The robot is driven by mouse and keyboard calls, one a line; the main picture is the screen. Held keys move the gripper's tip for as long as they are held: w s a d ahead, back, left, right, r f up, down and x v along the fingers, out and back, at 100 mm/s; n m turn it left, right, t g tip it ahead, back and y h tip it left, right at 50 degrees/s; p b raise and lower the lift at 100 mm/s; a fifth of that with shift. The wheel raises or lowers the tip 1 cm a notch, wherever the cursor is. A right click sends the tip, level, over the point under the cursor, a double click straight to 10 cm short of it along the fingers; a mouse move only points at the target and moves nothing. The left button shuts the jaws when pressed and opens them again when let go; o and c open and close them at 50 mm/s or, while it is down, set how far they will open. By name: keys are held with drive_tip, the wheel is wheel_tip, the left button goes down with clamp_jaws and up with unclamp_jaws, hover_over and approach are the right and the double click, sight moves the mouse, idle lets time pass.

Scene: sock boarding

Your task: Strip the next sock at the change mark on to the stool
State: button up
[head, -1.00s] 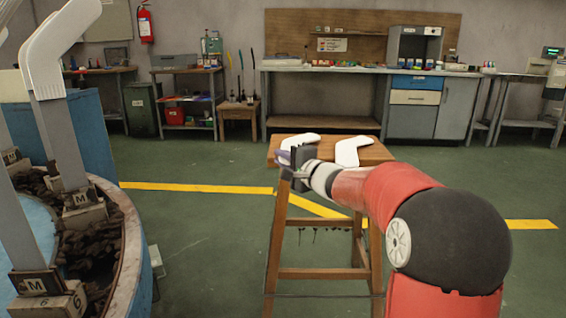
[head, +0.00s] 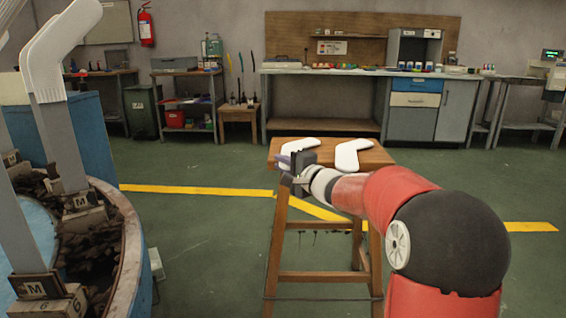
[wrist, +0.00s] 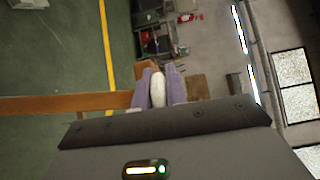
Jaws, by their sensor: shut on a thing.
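My gripper (head: 290,170) is at the near left edge of the wooden stool (head: 380,155). It is shut on a white sock (head: 297,145), which shows behind the jaws over the stool's left part. In the wrist view the sock (wrist: 158,90) is pinched between two purple fingers. I cannot tell whether it touches the stool top. Another white sock (head: 352,155) lies flat on the stool, to the right of the gripper. At the left, a white sock (head: 58,50) sits on an upright grey board (head: 58,135) on the round machine. The jaws hide part of the held sock.
The round machine (head: 135,245) with blue sides fills the left and carries several boards, some marked M. Yellow floor lines (head: 200,190) run behind and under the stool. Benches (head: 320,71) stand along the back wall. Green floor lies open between machine and stool.

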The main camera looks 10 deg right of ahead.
idle(0.3)
drive_tip(key=o, duration=0.8)
drive_tip(key=shift+o, duration=0.2)
drive_tip(key=p+v, duration=0.1)
drive_tip(key=v, duration=0.7)
drive_tip(key=shift+p, duration=0.35)
